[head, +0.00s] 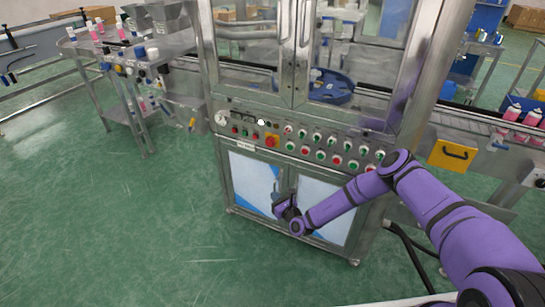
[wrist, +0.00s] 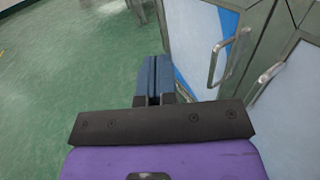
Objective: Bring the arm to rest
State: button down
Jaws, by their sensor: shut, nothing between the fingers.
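My purple arm reaches in from the right in the head view. My gripper (head: 282,203) hangs in front of the lower doors of the crimping machine. In the wrist view my gripper (wrist: 153,80) is shut and empty, its two dark blue fingers pressed together over the green floor. The cabinet door handles (wrist: 228,55) are to the right of the fingers, apart from them. Part of the lower doors (head: 325,205) is hidden behind my arm in the head view.
The machine's control panel (head: 300,140) with several coloured buttons is above my gripper. A metal cart (head: 135,75) with bottles and tools stands at the left. A conveyor with pink cans (head: 512,113) runs at the right. The green floor (head: 110,220) at left is clear.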

notch_tip(320, 180, up, 21)
jog(key=w+a+n+g+y, duration=0.1)
jog(key=a+n+g+y, duration=0.2)
jog(key=n+g+y, duration=0.6)
jog(key=s+d+r+n+g+h, duration=0.1)
jog(key=s+r+n+g+h, duration=0.1)
jog(key=s+r+n+g, duration=0.65)
jog(key=s+d+r+n+t+h, duration=0.1)
jog(key=r+n, duration=0.4)
jog(key=r, duration=0.8)
jog(key=s+d+r+n+h, duration=0.35)
jog(key=s+d+r, duration=0.25)
jog(key=s+r, duration=0.25)
jog(key=s+d+r+n+h, duration=0.3)
jog(key=s+d+r+h, duration=0.2)
jog(key=s+r, duration=0.35)
jog(key=s+d+r+t+h, duration=0.2)
jog(key=s+d+t+h, duration=0.1)
jog(key=s+d, duration=0.4)
jog(key=s+d+r+t+h, duration=0.3)
jog(key=s+d, duration=0.4)
jog(key=s, duration=0.5)
jog(key=shift+s+d+r+n+h, duration=0.2)
jog(key=shift+r+n+h, duration=0.15)
jog(key=shift+n, duration=0.05)
